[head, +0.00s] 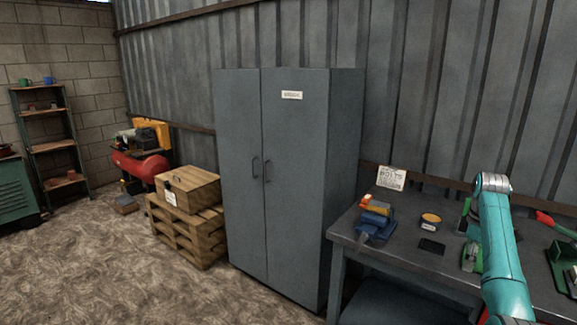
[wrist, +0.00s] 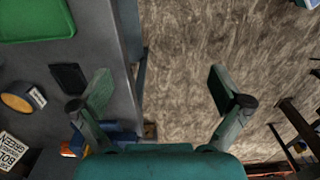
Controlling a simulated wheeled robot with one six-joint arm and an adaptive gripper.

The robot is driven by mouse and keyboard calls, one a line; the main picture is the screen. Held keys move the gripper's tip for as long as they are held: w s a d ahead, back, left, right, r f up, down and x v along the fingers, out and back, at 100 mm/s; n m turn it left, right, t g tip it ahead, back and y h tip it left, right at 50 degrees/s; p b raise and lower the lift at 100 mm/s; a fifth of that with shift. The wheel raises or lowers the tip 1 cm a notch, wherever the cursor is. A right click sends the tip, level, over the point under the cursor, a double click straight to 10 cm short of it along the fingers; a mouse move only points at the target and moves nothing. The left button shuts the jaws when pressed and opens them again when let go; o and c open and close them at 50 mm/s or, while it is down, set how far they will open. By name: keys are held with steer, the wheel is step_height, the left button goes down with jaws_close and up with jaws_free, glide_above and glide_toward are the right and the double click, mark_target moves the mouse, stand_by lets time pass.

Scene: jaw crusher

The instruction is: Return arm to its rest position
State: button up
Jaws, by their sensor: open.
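My teal arm (head: 500,250) rises at the right of the head view, in front of the workbench (head: 388,245). I cannot make out my gripper in that view. In the wrist view my gripper (wrist: 160,85) has its two fingers spread wide, with nothing between them. The left finger shows over the bench top's edge and the right finger over the brown floor (wrist: 180,35). My gripper touches nothing that I can see.
On the bench are a blue vise (head: 375,220), a round tin (head: 431,220), a dark pad (head: 432,246), a bolts sign (head: 391,178) and a green tray (wrist: 35,20). A grey cabinet (head: 285,180) stands left of it. A crate (head: 188,188) sits on pallets.

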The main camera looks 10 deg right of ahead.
steer(key=a+f+m+t+h, duration=0.1)
steer(key=a+f, duration=0.4)
steer(key=f, duration=0.4)
steer(key=s+a+f+t, duration=0.1)
steer(key=a+f, duration=0.3)
steer(key=f, duration=0.5)
steer(key=a+f+m+t+h, duration=0.1)
steer(key=a+f, duration=0.4)
steer(key=f, duration=0.4)
steer(key=s+a+f+m+t, duration=0.2)
steer(key=s+a+f+t, duration=0.2)
steer(key=s+a+f, duration=1.1)
steer(key=s+a+r+m+t, duration=0.15)
steer(key=s+a+r, duration=0.25)
steer(key=s+a, duration=0.45)
steer(key=s+a+r+m+t, duration=0.15)
steer(key=s+a+r, duration=0.3)
steer(key=s, duration=0.75)
steer(key=s+a+r+t+y, duration=0.1)
steer(key=s+a+r+t, duration=0.1)
steer(key=s+r, duration=0.5)
steer(key=s+a+r+m+t+y, duration=0.1)
steer(key=s+a+r+t, duration=0.1)
steer(key=s+r, duration=0.6)
step_height(320, 180, up, 7)
steer(key=shift+a+t, duration=0.4)
steer(key=shift+a, duration=0.2)
